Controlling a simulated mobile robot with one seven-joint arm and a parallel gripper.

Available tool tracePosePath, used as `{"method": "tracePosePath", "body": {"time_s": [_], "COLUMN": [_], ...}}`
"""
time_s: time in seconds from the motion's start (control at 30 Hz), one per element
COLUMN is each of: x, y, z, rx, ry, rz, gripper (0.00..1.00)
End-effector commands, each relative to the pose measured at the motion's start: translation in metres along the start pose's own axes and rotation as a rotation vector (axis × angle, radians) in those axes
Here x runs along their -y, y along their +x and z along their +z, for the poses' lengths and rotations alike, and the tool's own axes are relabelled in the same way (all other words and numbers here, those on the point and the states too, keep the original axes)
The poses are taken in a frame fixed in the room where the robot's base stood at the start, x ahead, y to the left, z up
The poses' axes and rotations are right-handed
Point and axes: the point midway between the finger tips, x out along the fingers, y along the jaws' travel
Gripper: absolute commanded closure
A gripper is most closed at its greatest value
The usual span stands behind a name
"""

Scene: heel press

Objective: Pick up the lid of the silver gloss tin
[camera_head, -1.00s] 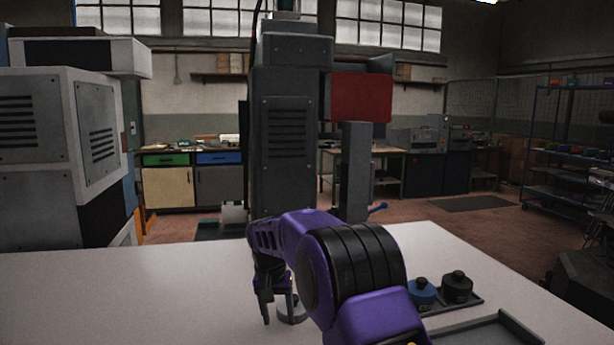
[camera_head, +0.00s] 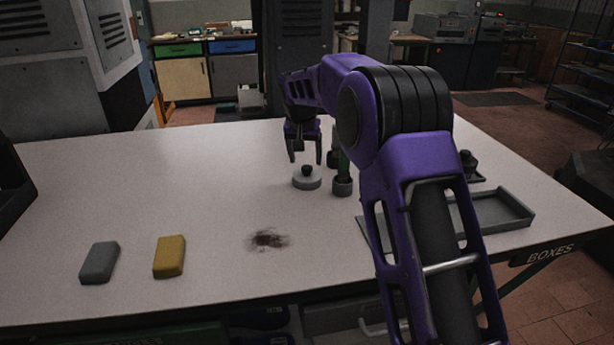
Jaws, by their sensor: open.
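The silver gloss tin (camera_head: 307,183) is a low, round, light grey tin on the white table. Its lid has a dark knob (camera_head: 307,169) on top and appears to sit on the tin. My gripper (camera_head: 306,159) points down with its two fingers apart. In the picture, the fingertips are just above the knob, one on each side. Nothing shows between the fingers. How far the gripper is from the knob in depth is hard to tell.
A green-handled item (camera_head: 342,178) with a grey round base stands close right of the tin. A black-knobbed tin (camera_head: 468,165) and a grey tray (camera_head: 505,211) lie right, partly behind my arm. A grey block (camera_head: 99,262), yellow block (camera_head: 169,256) and dark smudge (camera_head: 268,239) are nearer; left-middle table is clear.

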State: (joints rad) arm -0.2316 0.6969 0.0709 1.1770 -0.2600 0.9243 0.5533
Motion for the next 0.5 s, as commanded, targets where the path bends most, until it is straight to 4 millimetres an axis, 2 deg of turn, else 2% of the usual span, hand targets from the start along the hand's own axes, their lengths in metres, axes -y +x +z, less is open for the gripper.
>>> {"method": "tracePosePath", "body": {"time_s": [0.27, 0.5], "x": [0.000, 0.000], "y": [0.040, 0.046], "z": [-0.008, -0.008], "rx": [0.001, -0.001], "ry": [0.000, 0.000], "rz": [0.000, 0.000], "gripper": [0.27, 0.27]}}
